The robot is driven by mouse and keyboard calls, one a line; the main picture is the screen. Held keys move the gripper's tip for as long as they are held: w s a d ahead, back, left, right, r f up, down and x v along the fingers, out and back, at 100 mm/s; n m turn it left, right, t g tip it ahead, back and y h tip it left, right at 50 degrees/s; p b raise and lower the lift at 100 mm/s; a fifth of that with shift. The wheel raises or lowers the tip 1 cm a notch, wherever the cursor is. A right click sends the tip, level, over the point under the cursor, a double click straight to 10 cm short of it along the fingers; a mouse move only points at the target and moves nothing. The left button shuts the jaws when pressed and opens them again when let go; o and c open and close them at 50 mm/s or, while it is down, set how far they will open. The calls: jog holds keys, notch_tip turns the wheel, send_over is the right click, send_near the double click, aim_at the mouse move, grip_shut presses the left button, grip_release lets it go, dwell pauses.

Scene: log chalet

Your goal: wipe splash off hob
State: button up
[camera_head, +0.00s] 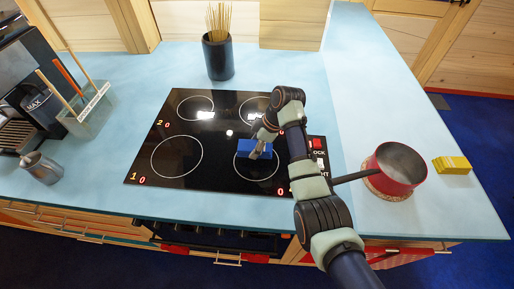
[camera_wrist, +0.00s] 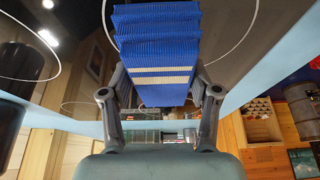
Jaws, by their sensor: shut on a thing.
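The black glass hob (camera_head: 217,178) is set in the light blue worktop, with several white cooking rings and red digits. My gripper (camera_head: 262,148) is over the right part of the hob, at the front right ring. It is shut on a folded blue cloth (camera_head: 250,149), which lies at or just above the glass; I cannot tell if it touches. In the wrist view the cloth (camera_wrist: 158,45) is ribbed blue with pale stripes, held between both fingers of my gripper (camera_wrist: 160,98). I see no clear splash; part of the hob's right side is hidden by my arm and the cloth.
A red pan (camera_head: 396,170) stands on a round mat right of the hob, its dark handle pointing left towards my arm. A yellow sponge-like block (camera_head: 452,165) lies farther right. A dark pot of sticks (camera_head: 218,58) stands behind. A coffee machine (camera_head: 30,90) and metal jug (camera_head: 41,168) are left.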

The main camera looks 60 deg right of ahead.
notch_tip(320, 180, up, 3)
jog(key=shift+r+p, duration=0.2)
jog(key=shift+p, duration=1)
jog(key=shift+r, duration=0.95)
